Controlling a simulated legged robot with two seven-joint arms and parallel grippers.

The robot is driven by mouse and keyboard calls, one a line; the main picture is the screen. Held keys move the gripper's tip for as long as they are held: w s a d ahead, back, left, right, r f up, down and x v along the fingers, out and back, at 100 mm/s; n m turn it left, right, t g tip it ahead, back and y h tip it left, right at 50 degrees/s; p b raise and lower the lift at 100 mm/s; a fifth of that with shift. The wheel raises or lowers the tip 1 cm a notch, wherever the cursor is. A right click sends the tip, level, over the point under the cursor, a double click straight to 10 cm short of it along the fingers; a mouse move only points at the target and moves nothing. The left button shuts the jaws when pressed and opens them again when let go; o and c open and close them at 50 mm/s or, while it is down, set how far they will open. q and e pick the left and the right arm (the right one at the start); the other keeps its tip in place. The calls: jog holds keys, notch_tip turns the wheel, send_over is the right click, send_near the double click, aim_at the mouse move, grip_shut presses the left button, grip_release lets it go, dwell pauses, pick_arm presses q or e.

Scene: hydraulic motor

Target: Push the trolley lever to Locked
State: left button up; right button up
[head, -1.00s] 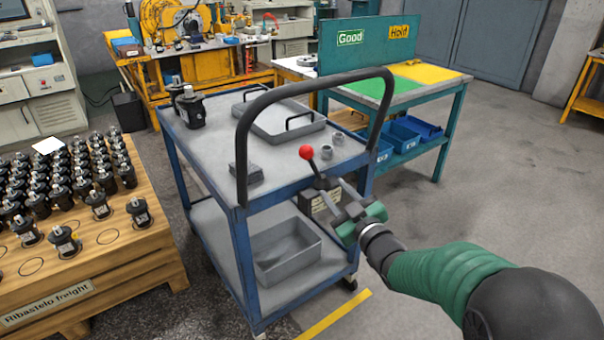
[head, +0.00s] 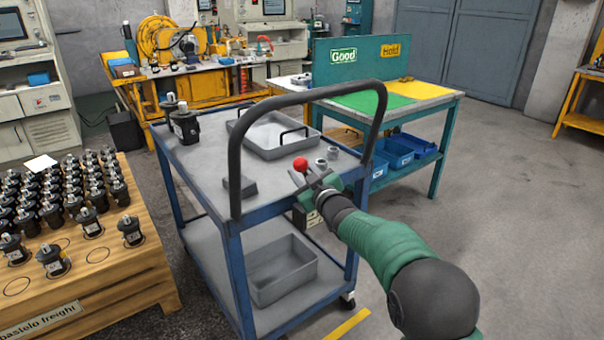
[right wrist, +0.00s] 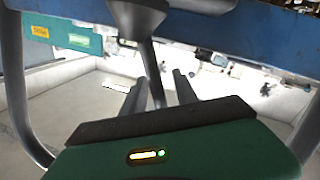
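The blue-framed trolley (head: 232,222) stands in the middle of the head view. Its lever has a red ball knob (head: 300,164) near the front edge of the top, under the dark push handle (head: 235,150). My right gripper (head: 308,180) is at the lever, just below the knob, and hides most of the rod and the lever's label block (head: 312,218). In the right wrist view the lever rod (right wrist: 151,70) stands between the two spread fingers (right wrist: 158,92), with gaps visible. The Locked marking cannot be read. My left gripper is not in view.
A grey tray (head: 262,152), black motors (head: 185,125) and small rings lie on the trolley top. A wooden pallet of motors (head: 110,262) is at left. A Good/Hold bench (head: 450,100) stands behind right. The floor at right is clear.

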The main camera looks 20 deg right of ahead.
grip_shut()
dwell(1.4)
